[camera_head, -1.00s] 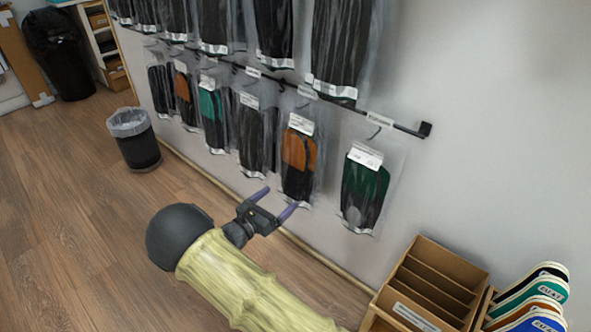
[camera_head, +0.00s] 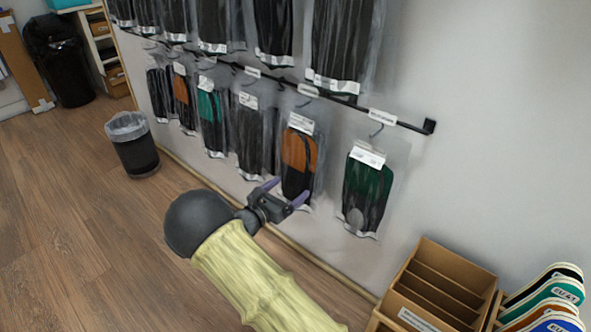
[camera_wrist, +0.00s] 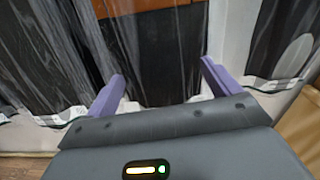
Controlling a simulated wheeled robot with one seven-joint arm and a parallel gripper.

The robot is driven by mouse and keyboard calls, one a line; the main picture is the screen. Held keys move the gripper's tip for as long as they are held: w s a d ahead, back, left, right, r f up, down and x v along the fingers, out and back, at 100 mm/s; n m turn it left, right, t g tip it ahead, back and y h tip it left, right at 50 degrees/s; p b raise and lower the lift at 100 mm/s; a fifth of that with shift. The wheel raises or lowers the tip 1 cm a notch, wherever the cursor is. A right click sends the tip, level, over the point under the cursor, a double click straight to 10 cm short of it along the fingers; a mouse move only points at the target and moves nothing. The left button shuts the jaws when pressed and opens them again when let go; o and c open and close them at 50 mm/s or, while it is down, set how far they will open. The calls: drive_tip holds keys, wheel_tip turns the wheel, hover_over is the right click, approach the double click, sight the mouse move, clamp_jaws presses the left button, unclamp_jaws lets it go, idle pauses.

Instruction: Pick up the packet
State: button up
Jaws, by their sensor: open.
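Clear packets with dark insoles hang on the wall rail. The orange-and-black packet (camera_head: 299,155) is right in front of my gripper (camera_head: 288,189), whose purple fingers are open at its lower part. In the wrist view, the same packet (camera_wrist: 155,50) fills the space ahead of my gripper (camera_wrist: 163,72), with one fingertip towards each side of it. I cannot tell whether the fingers touch it. The green packet (camera_head: 367,188) hangs to its right, and a black packet (camera_head: 250,135) to its left.
The wall rail (camera_head: 400,124) carries the lower row, with another row of dark packets (camera_head: 340,45) above. A divided cardboard box (camera_head: 440,285) and coloured insoles (camera_head: 550,300) stand at lower right. A bin (camera_head: 133,145) stands on open floor at left.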

drive_tip(key=shift+c, duration=0.4)
drive_tip(key=c, duration=1)
drive_tip(key=shift+c, duration=0.2)
drive_tip(key=shift+r, duration=0.1)
drive_tip(key=shift+r+p, duration=0.65)
drive_tip(key=shift+p, duration=0.1)
drive_tip(key=p+v, duration=0.8)
drive_tip(key=v, duration=1)
